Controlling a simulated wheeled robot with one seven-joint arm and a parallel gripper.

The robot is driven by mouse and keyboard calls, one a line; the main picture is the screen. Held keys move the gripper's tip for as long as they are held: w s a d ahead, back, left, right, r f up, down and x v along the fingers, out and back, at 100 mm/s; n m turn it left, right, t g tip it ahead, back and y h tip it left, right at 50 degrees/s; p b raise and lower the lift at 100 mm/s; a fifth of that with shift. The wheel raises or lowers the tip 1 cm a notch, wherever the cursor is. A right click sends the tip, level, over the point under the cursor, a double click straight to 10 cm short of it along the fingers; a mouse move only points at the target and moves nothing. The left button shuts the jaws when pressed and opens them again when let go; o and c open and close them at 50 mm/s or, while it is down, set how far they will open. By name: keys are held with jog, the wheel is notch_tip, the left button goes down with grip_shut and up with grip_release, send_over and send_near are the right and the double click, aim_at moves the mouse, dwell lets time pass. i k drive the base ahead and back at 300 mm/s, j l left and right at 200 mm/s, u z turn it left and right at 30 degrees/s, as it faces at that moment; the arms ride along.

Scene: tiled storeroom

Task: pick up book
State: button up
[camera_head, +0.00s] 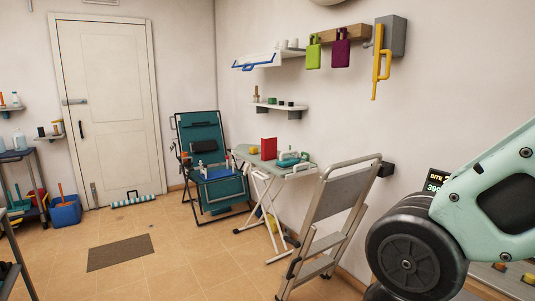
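A red book (269,149) stands upright on the ironing board (298,174) by the right wall. A yellow item (253,150) sits to its left and a teal iron-like object (290,159) to its right on the same board. My arm reaches in at the right edge of the head view, far nearer than the board. My gripper is not in view.
A folding step ladder (328,215) stands in front of the board's right side. A teal folding chair (202,155) is behind the board's left end. A doormat (120,252) lies on open tiled floor at left. A blue bucket (65,213) stands further left.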

aim_at(269, 145)
jog(key=i+j+u, duration=0.5)
jog(key=i+u, duration=0.6)
jog(key=i, duration=1.5)
jog(key=i+z, duration=0.15)
jog(key=i, duration=0.25)
jog(key=i+j+z, duration=0.2)
jog(key=i, duration=0.25)
jog(key=i+j+z, duration=0.15)
jog(key=i, duration=0.25)
jog(key=i+j+z, duration=0.15)
jog(key=i, duration=0.25)
jog(key=i+j+z, duration=0.3)
jog(key=z, duration=0.2)
jog(key=i+j+z, duration=0.7)
jog(key=j+z, duration=0.25)
jog(key=j, duration=0.15)
jog(key=i+l, duration=0.2)
jog(key=i, duration=0.2)
jog(key=i+l, duration=0.2)
jog(key=i, duration=0.2)
